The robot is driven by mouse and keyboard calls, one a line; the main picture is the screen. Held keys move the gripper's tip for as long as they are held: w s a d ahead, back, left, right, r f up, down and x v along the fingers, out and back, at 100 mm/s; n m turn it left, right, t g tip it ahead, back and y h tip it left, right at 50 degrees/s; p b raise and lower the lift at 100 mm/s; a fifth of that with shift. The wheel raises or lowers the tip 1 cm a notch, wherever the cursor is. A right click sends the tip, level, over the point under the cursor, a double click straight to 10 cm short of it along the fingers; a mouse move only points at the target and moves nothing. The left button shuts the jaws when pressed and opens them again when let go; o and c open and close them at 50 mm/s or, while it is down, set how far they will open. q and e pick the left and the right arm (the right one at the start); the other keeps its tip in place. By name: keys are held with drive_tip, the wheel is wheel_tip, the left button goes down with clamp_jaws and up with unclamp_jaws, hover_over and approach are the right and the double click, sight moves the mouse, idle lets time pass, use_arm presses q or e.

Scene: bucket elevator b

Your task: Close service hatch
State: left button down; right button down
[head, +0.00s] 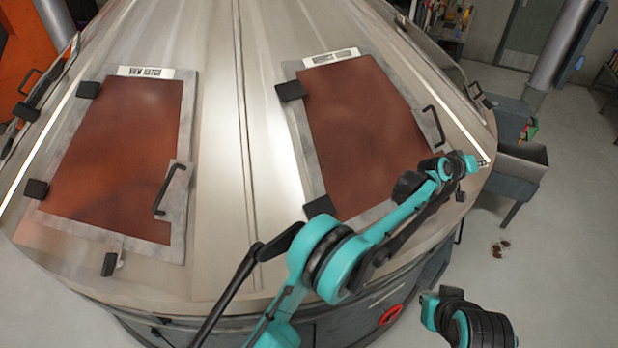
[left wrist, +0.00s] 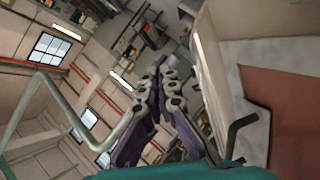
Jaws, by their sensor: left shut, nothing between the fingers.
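Two reddish-brown hatch panels in grey frames lie on the sloping metal top. The left hatch (head: 118,150) is labelled "VIEW HATCH"; the right hatch (head: 360,125) has a label plate (head: 331,57) I cannot read, so I cannot tell which is the service hatch. Both panels look flat against the top. The right hatch has a black handle (head: 433,123), also in the left wrist view (left wrist: 238,130). My left gripper (head: 470,165) is beyond the right hatch's lower right corner, near the top's edge. Its fingers (left wrist: 168,75) are shut and empty, apart from the handle. My right gripper is out of view.
The left hatch has a black handle (head: 171,190) on its right side. Black blocks (head: 290,91) sit along both hatches' left edges. A grey bin (head: 522,160) stands to the right of the machine. The floor at the lower right is mostly clear.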

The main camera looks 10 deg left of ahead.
use_arm(q)
drive_tip(key=w+a+f+y, duration=0.1)
drive_tip(key=w+f, duration=0.1)
drive_tip(key=f, duration=0.1)
drive_tip(key=w+a+f+y+b, duration=0.1)
drive_tip(key=w+f, duration=0.1)
drive_tip(key=f, duration=0.1)
drive_tip(key=w+a+f+n+y, duration=0.1)
drive_tip(key=w+f, duration=0.1)
drive_tip(key=f, duration=0.1)
drive_tip(key=shift+w+f+b, duration=0.1)
drive_tip(key=shift+f+b, duration=0.2)
drive_tip(key=shift+f, duration=0.1)
drive_tip(key=shift+w+a+f, duration=0.15)
drive_tip(key=shift+a+f, duration=0.1)
drive_tip(key=shift+f, duration=0.1)
